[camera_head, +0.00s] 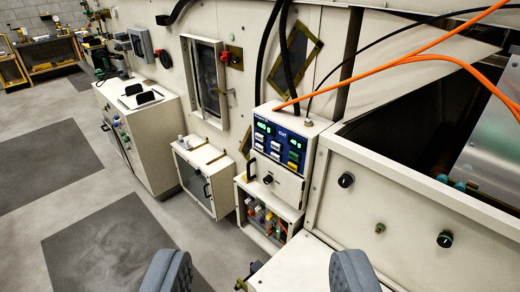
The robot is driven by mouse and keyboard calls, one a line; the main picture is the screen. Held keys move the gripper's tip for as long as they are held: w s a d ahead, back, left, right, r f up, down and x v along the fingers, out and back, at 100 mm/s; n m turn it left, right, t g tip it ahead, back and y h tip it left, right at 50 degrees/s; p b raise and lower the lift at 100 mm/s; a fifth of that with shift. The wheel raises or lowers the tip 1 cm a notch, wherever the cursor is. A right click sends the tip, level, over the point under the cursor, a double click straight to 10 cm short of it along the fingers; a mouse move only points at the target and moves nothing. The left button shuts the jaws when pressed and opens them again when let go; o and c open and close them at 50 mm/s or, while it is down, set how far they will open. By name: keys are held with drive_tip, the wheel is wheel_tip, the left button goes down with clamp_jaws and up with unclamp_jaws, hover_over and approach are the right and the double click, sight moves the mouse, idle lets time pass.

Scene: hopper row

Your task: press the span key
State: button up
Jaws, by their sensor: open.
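A white control unit (281,150) with a blue key panel (264,140) stands right of the middle of the view. The panel has lit green number displays and several small keys, most pale, one yellowish and one green. The key labels are too small to read, so I cannot tell which is the span key. My gripper (261,272) shows as two grey padded fingers at the bottom edge. They are wide apart with nothing between them, and they are nearer to me than the panel and apart from it.
Orange cables (407,60) and black hoses cross above the unit. An open hopper box (410,200) with knobs stands at the right. A small glass-doored cabinet (205,178) and a white console (140,135) stand to the left. Grey floor with dark mats (105,245) is clear at left.

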clamp_jaws()
idle(1.9)
